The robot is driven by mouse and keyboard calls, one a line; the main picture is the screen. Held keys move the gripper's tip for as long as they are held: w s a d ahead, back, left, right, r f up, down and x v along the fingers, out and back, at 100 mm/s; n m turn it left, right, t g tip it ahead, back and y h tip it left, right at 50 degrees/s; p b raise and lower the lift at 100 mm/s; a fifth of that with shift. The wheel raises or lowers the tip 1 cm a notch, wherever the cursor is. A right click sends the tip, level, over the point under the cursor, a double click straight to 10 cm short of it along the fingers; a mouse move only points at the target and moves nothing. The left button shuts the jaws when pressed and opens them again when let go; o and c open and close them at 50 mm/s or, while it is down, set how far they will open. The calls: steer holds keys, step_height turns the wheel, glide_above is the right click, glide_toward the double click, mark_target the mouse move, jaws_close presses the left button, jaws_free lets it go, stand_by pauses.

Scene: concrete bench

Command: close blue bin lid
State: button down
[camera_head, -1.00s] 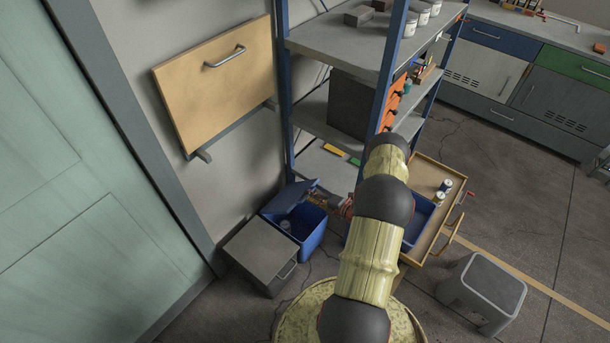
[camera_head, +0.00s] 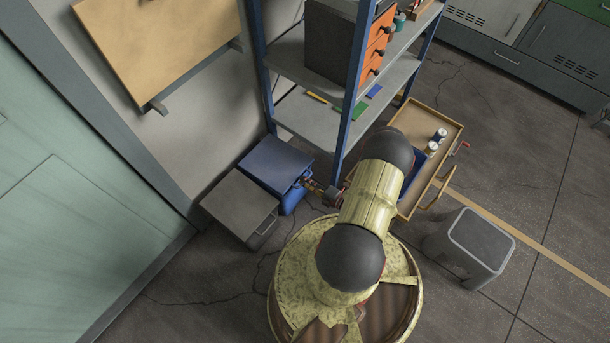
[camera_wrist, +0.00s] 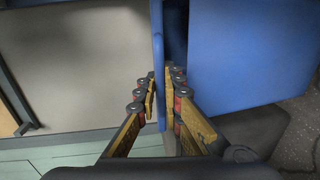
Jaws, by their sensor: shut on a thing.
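The blue bin (camera_head: 288,203) stands on the floor below the shelf unit, in the left half of the head view. Its blue lid (camera_head: 277,160) lies over the opening and hides the inside. In the wrist view the lid (camera_wrist: 158,50) shows edge-on as a thin blue strip, with a dark gap between it and the broad blue bin wall (camera_wrist: 250,50), so it looks slightly raised. My gripper (camera_head: 313,187) is at the lid's front edge. In the wrist view my gripper (camera_wrist: 160,86) has its fingers on both sides of the strip, shut on it.
A grey box (camera_head: 240,205) with a handle stands close beside the bin on the left. The shelf unit (camera_head: 310,118) rises behind it.

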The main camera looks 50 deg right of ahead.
step_height(320, 180, down, 6)
steer(key=shift+s+a+f, duration=0.15)
steer(key=shift+s+a, duration=0.05)
stand_by(0.3)
steer(key=c, duration=2)
jaws_free()
steer(key=shift+c, duration=0.7)
steer(key=shift+c, duration=0.4)
steer(key=shift+s+d, duration=0.1)
steer(key=s+d+r, duration=0.1)
steer(key=s+r, duration=0.1)
steer(key=s, duration=0.9)
steer(key=shift+s+r, duration=0.15)
steer(key=shift+s, duration=0.1)
steer(key=shift+d, duration=0.1)
